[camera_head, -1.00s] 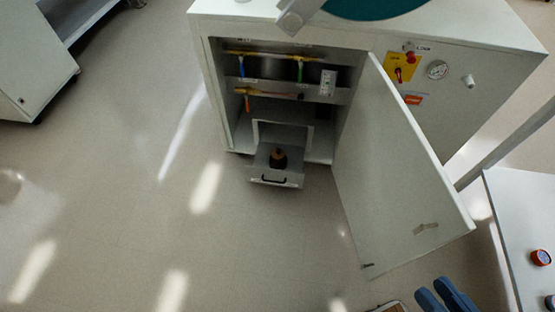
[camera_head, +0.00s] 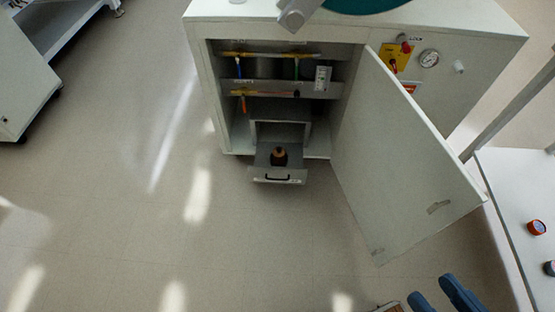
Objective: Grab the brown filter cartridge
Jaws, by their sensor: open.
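A small dark brown cartridge with a lighter orange-brown top (camera_head: 279,154) stands in a pulled-out grey drawer (camera_head: 277,175) low in the open cabinet. It looks upright, and its lower part is partly hidden by the drawer front. My gripper (camera_head: 438,299) shows as two blue fingers at the bottom right edge, spread apart with nothing seen between them. It is well away from the drawer, to the right and nearer the camera, past the open door.
The white cabinet door (camera_head: 400,160) stands wide open right of the drawer, between it and my gripper. Pipes and valves (camera_head: 270,93) run above the drawer. A white table (camera_head: 510,200) with small round items is at right. The floor (camera_head: 130,220) at left is clear.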

